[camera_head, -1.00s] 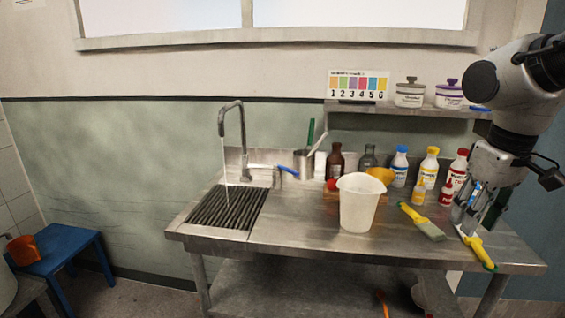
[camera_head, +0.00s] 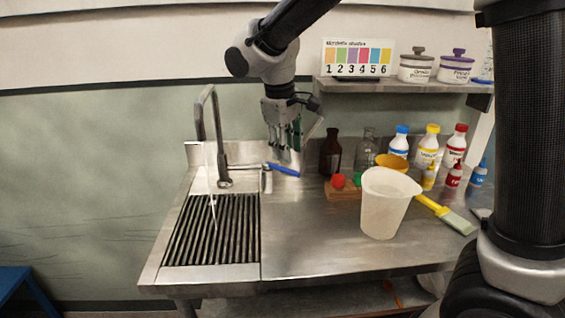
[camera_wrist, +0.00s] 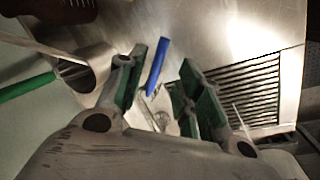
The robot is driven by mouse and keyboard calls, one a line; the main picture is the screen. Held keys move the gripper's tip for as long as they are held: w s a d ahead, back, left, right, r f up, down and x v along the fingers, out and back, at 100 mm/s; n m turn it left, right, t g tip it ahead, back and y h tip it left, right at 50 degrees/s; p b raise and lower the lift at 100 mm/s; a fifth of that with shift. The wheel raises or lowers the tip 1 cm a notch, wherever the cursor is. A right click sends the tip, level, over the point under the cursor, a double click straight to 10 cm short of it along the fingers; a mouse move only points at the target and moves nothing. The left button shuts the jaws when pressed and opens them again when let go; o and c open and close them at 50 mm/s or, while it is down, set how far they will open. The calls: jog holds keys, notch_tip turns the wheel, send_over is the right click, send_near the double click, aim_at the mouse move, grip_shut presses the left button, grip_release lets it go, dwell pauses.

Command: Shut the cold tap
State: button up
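The tap (camera_head: 219,140) stands at the back of the sink, with a thin stream of water (camera_head: 212,190) falling from its spout onto the drain grate. Its blue-ended lever (camera_head: 284,170) sticks out to the right over the counter. My gripper (camera_head: 284,152) points down just above and behind the blue lever. In the wrist view the blue lever end (camera_wrist: 158,65) shows in the gap between the green-padded fingers of my gripper (camera_wrist: 165,68). The fingers are apart and no contact with the lever shows. The rest of the tap is partly hidden there.
A brown bottle (camera_head: 330,153), a wooden block (camera_head: 342,192) and a white jug (camera_head: 384,205) stand to the right. The grate (camera_head: 215,232) is clear.

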aim_at(289, 170)
jog(key=f, duration=0.4)
jog(key=w+f, duration=0.1)
jog(key=shift+d+f, duration=0.4)
grip_shut()
